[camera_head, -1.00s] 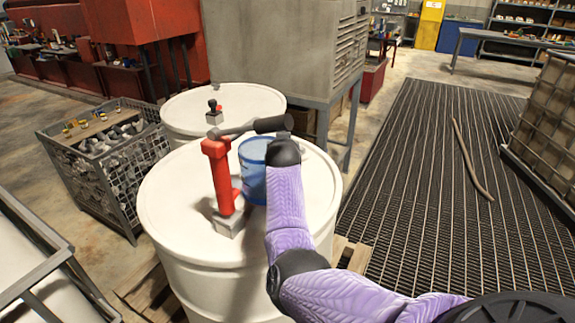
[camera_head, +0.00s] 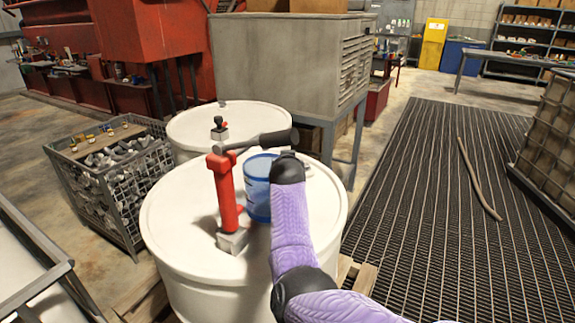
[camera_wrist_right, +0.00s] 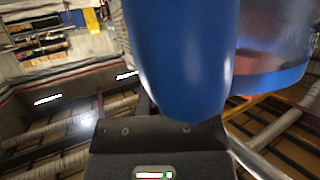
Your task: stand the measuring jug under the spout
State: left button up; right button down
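The blue see-through measuring jug (camera_head: 257,187) stands upright on the front white drum (camera_head: 180,235), just right of the red hand pump (camera_head: 227,193). A grey bar with a dark cylindrical end runs from the pump's top above the jug. I cannot clearly make out the spout. My right arm reaches in beside the jug, its black wrist hiding the right gripper and part of the jug. In the right wrist view, a large blue part (camera_wrist_right: 183,60), seemingly the jug's handle, is right against the gripper's dark body; the fingers are not clear. My left gripper is not in view.
A second white drum (camera_head: 190,130) stands behind, with a small black-topped fitting. A wire crate (camera_head: 125,190) of metal parts is at the left. A grey cabinet (camera_head: 265,60) stands behind the drums.

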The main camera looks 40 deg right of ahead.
jog(key=c, duration=1.3)
grip_release()
jog(key=shift+f, duration=0.15)
jog(key=o, duration=0.5)
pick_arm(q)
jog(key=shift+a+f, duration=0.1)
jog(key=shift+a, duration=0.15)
pick_arm(e)
jog(key=shift+o, duration=0.3)
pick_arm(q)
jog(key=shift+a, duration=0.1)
pick_arm(e)
jog(key=shift+s+a, duration=0.1)
jog(key=shift+a, duration=0.05)
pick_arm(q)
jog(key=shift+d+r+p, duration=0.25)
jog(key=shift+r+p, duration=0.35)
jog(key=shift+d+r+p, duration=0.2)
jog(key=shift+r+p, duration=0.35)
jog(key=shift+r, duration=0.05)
pick_arm(e)
jog(key=v, duration=0.9)
jog(key=shift+s+r, duration=0.2)
jog(key=shift+s, duration=0.05)
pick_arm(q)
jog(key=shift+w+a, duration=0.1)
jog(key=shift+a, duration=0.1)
pick_arm(e)
jog(key=shift+a, duration=0.1)
